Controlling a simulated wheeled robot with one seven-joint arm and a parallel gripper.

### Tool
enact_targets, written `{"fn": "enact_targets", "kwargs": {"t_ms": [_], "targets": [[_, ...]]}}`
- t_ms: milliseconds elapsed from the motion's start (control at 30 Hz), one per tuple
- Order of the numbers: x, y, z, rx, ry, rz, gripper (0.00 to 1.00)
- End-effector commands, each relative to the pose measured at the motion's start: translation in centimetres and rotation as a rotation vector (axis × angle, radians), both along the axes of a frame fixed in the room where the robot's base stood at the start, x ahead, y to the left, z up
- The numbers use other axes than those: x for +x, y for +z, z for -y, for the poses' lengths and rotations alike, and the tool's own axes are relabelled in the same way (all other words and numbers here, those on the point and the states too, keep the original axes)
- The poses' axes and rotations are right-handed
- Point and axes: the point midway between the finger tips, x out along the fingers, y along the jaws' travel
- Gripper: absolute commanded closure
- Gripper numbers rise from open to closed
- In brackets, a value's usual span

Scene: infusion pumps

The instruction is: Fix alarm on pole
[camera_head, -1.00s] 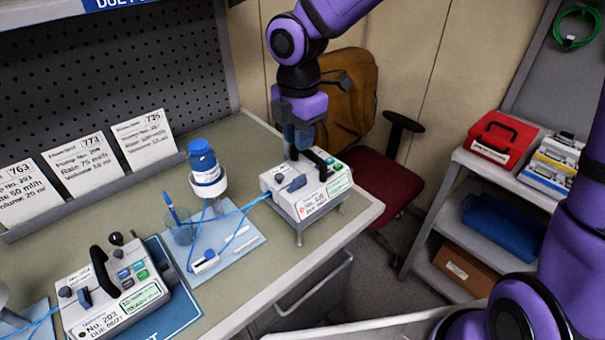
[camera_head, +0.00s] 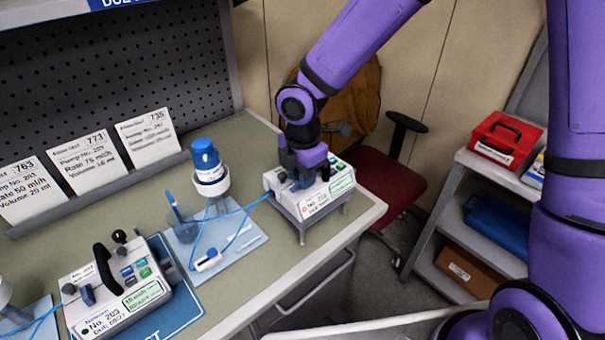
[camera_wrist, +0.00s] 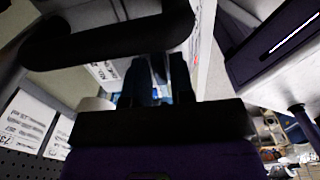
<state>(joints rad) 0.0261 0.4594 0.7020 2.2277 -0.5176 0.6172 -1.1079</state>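A white pump (camera_head: 313,201) stands on a small legged stand at the right end of the bench. It has a dark handle, a label with a red mark and a green-edged display. My gripper (camera_head: 300,182) points down at the top left of this pump, by its grey knob and handle. In the wrist view the gripper fingers (camera_wrist: 158,80) are dark against the pump's dark handle (camera_wrist: 110,40). Whether they touch or hold anything is hidden. A second pump, No. 203 (camera_head: 118,295), sits on a blue mat at the lower left. I cannot make out a pole.
A blue-capped bottle (camera_head: 206,160) on a holder, a cup with a blue pen (camera_head: 180,222) and a tray with tubing (camera_head: 238,246) stand between the pumps. Cards (camera_head: 85,165) line the back. A red chair (camera_head: 390,185) and a shelf cart (camera_head: 465,220) are at right.

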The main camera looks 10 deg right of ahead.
Motion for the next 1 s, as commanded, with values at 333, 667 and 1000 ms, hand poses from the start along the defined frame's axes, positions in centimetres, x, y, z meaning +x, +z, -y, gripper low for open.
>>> {"fn": "enact_targets", "kwargs": {"t_ms": [333,667,1000], "targets": [[0.00,0.03,0.00,0.000,-0.001,0.000,1.00],[0.02,0.07,-0.03,0.000,-0.082,0.001,1.00],[0.07,0.09,-0.09,0.000,-0.354,0.002,1.00]]}}
